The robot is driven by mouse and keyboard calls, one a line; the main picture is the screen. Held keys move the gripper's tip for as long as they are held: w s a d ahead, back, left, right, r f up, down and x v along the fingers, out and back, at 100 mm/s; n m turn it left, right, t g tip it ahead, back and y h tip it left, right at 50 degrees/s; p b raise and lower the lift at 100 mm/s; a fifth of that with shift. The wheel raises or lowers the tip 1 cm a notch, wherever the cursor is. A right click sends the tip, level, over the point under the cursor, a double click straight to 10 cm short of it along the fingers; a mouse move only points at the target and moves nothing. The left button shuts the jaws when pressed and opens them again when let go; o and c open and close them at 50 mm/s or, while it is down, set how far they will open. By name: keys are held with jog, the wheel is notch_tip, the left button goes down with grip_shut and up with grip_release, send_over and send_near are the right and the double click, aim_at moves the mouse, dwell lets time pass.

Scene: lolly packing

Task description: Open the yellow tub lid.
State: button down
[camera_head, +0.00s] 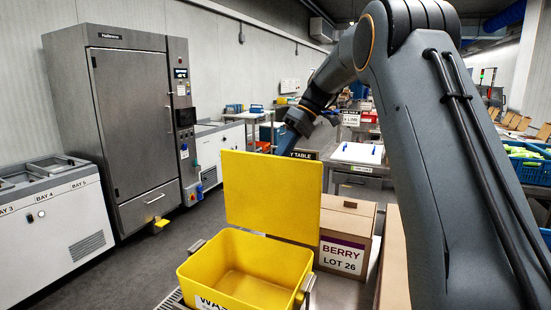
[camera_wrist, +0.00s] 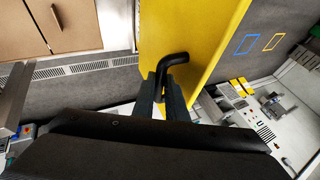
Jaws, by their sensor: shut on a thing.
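The yellow tub (camera_head: 246,272) stands on a metal surface at the bottom centre of the head view, and its inside looks empty. Its yellow lid (camera_head: 270,194) stands upright at the tub's back edge, so the tub is open. In the wrist view the lid (camera_wrist: 200,35) is a yellow panel with a black handle (camera_wrist: 172,62). My gripper (camera_wrist: 168,85) is shut on that black handle. In the head view the gripper's fingers are hidden behind the lid, with my arm reaching over from the right.
A cardboard box marked BERRY LOT 26 (camera_head: 343,240) stands right beside the tub. A tall grey cabinet (camera_head: 130,120) and a white bay unit (camera_head: 50,225) stand at the left. Open floor lies between them and the tub.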

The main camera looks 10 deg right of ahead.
jog(key=shift+f, duration=0.45)
jog(key=c, duration=1.8)
grip_release()
jog(key=shift+w, duration=0.1)
jog(key=shift+o, duration=0.2)
jog(key=b+v, duration=0.2)
jog(key=v, duration=0.6)
jog(key=shift+r, duration=0.1)
